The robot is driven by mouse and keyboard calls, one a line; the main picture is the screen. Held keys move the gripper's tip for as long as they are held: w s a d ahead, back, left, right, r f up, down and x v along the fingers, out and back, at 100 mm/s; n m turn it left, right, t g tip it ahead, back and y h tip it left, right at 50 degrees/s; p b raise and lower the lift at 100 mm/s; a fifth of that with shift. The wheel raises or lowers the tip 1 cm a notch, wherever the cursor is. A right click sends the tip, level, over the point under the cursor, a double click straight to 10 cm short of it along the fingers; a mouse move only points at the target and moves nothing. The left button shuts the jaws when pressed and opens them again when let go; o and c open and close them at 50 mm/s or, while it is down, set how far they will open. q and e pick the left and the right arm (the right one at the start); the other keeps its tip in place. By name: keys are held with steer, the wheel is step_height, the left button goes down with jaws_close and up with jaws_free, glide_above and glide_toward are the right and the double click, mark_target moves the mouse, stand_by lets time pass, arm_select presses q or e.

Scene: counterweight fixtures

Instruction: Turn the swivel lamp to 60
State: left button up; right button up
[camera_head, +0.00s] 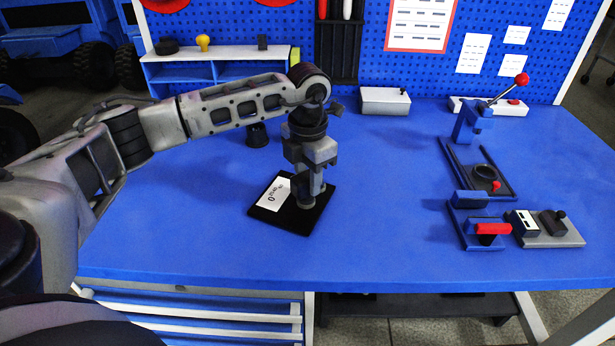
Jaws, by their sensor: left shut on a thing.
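A black square base plate (270,216) lies on the blue table, left of the middle. A white label (273,194) with a 0 and smaller print, too small to read, is on its left part. My left gripper (308,190) points straight down over the right part of the plate. It is shut on a short, dark, round upright part (306,202) standing on the plate, which I take to be the swivel lamp. The fingers hide most of this part, so its heading cannot be told. My right gripper is not in view.
A dark cup (257,136) stands behind the plate. A grey box (385,101) and a small shelf (215,70) stand at the back. A blue fixture with a red-knobbed lever (505,90) and a red handle (493,229) fills the right side. The table's middle is clear.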

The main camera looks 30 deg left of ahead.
arm_select(q)
steer(key=shift+d, duration=0.2)
steer(key=o, duration=0.9)
steer(key=shift+a, duration=0.1)
step_height(320, 180, up, 16)
steer(key=shift+r, duration=0.1)
stand_by(0.4)
